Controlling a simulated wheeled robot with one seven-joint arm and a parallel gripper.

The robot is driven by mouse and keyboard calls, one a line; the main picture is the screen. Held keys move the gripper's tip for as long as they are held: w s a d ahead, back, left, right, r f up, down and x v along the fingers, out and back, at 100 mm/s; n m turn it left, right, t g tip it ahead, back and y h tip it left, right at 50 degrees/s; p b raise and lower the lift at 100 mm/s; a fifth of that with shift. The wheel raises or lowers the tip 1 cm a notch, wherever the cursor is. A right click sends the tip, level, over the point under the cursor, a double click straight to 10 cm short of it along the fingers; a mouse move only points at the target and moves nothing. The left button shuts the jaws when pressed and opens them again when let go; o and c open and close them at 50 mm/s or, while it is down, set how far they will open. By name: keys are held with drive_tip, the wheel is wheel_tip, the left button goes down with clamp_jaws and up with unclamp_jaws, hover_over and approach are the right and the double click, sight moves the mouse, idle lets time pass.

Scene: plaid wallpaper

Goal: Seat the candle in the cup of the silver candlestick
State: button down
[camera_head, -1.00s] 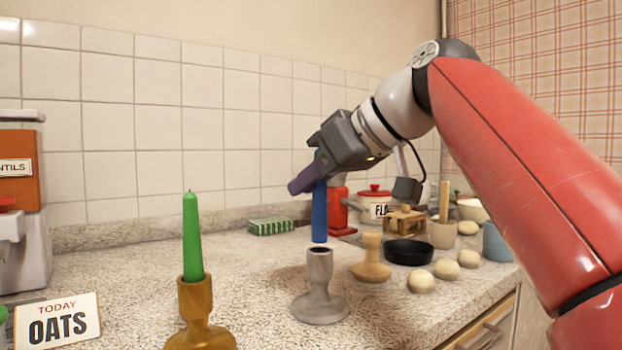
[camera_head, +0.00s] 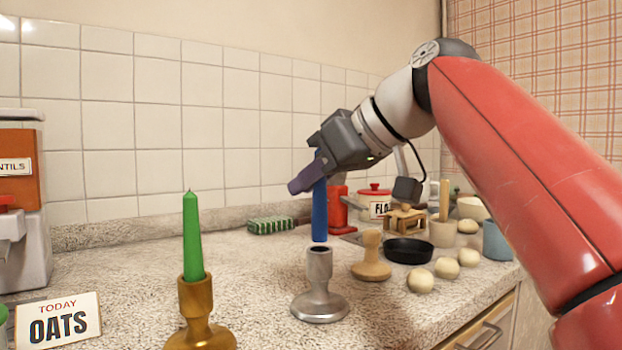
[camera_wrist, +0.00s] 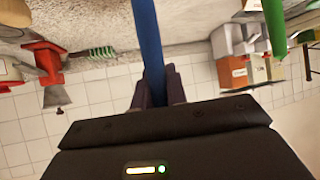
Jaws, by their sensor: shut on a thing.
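The blue candle (camera_head: 320,212) hangs upright in my gripper (camera_head: 312,178), which is shut on its upper part. The silver candlestick (camera_head: 320,288) stands on the counter directly below, with its dark cup opening facing up. In the head view the candle's lower end is just above the cup rim, with a very small gap or none; depth is hard to judge. In the wrist view the blue candle (camera_wrist: 147,45) runs between the fingers (camera_wrist: 158,88) and out of the top of the picture. The candlestick is not visible there.
A brass candlestick (camera_head: 197,305) with a green candle (camera_head: 193,240) stands to the left. A wooden stamp-like piece (camera_head: 371,262), a black pan (camera_head: 409,251) and several pale dough balls (camera_head: 446,267) lie to the right. An oats sign (camera_head: 58,320) is at front left.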

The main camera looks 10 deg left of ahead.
sight(325, 201)
drive_tip(key=shift+f+b, duration=1.85)
drive_tip(key=shift+f, duration=0.35)
drive_tip(key=c, duration=1.3)
unclamp_jaws()
drive_tip(key=p+v, duration=0.1)
drive_tip(key=v, duration=0.6)
drive_tip(key=shift+s+d+r+p, duration=0.1)
drive_tip(key=shift+d+r+p, duration=0.15)
drive_tip(key=shift+p, duration=0.05)
